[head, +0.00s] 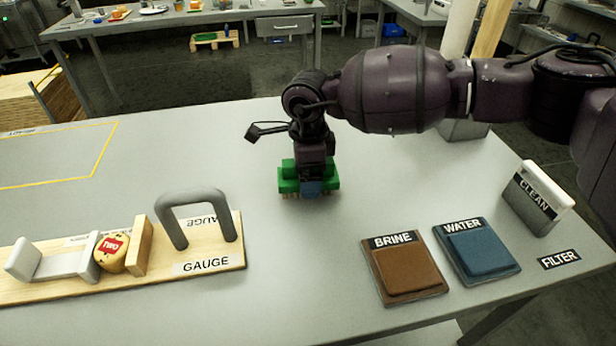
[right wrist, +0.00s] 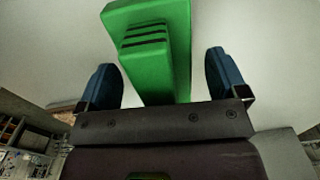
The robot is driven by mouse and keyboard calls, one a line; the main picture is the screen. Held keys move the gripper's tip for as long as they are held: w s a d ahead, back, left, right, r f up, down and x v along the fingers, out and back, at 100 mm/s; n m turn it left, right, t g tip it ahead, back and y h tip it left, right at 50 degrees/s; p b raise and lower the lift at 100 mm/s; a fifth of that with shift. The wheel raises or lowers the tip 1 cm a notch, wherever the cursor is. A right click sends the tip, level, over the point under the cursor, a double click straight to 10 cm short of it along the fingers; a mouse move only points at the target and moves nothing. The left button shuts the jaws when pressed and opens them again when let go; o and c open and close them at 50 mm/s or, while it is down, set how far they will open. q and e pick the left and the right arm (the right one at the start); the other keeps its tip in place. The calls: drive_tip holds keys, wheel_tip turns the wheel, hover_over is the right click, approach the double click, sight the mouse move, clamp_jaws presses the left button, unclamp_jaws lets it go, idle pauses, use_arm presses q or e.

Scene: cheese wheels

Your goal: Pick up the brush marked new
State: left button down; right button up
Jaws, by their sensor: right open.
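A green brush (head: 288,183) lies on the grey table in the head view, partly covered by my right gripper (head: 311,187). In the right wrist view the green brush (right wrist: 164,72) shows between the two blue fingers of the right gripper (right wrist: 165,80), with a gap on each side. The fingers are open and stand apart from the brush. Dark stripes show on the green top; I cannot read the word "new" on it. My left gripper is in neither view.
A wooden gauge board (head: 210,261) with a grey handle (head: 190,200) and a small cheese wheel (head: 112,254) is at left. A brown BRINE pad (head: 407,268), a blue WATER pad (head: 477,252) and a CLEAN block (head: 537,198) are at right. The table between is clear.

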drive_tip(key=shift+r, duration=0.15)
drive_tip(key=c, duration=1.1)
drive_tip(key=shift+r, duration=0.15)
drive_tip(key=shift+r, duration=0.3)
wheel_tip(320, 180, up, 19)
drive_tip(key=shift+r+p, duration=0.1)
drive_tip(key=shift+p, duration=1)
